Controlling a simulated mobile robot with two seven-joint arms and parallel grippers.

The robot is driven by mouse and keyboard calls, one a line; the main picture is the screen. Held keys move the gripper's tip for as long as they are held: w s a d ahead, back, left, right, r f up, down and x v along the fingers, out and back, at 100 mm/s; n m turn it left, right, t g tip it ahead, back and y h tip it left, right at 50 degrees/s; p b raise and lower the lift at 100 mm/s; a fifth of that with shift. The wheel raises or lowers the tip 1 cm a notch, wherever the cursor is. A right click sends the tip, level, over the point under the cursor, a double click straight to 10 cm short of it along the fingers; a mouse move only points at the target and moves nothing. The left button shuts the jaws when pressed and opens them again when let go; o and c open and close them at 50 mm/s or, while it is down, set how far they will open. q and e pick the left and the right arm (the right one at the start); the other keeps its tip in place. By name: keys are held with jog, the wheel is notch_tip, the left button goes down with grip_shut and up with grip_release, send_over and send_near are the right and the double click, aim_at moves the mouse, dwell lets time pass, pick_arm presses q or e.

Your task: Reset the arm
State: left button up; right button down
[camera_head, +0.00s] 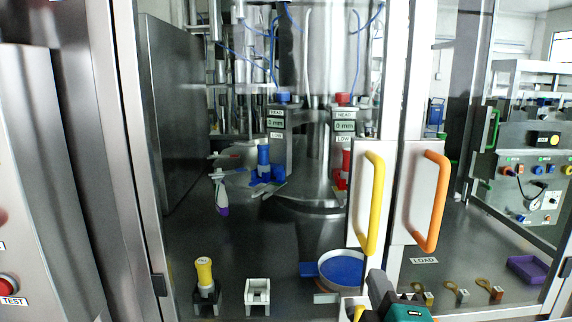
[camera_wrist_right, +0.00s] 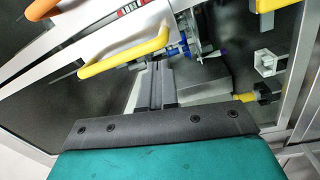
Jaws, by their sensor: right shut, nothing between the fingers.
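My right gripper (camera_head: 377,284) shows at the bottom of the head view, with its green body at the lower edge. It is below the yellow door handle (camera_head: 373,205) and apart from it. In the right wrist view the two dark fingers of the right gripper (camera_wrist_right: 158,72) are together with nothing between them. The yellow handle (camera_wrist_right: 124,54) lies beyond the fingertips and to the left there. The orange door handle (camera_head: 429,203) is to the right of the yellow one in the head view. My left gripper is in neither view.
The glass doors in metal frames (camera_head: 399,90) appear closed. Behind them stand the machine columns (camera_head: 277,135), a blue round dish (camera_head: 342,268), a yellow-topped part (camera_head: 205,270) and a white bracket (camera_head: 258,292). A purple tray (camera_head: 527,268) is at the right. A red button (camera_head: 8,285) is at far left.

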jog(key=s+d+f+m+g+y, duration=0.1)
jog(key=s+f+m+g, duration=0.3)
jog(key=f, duration=1.1)
jog(key=s+d+f+m+g+y, duration=0.1)
jog(key=s+d+f+m+g, duration=0.2)
jog(key=s+f+m, duration=0.6)
jog(key=s+f+g, duration=0.1)
jog(key=s+f, duration=0.2)
jog(key=f, duration=0.4)
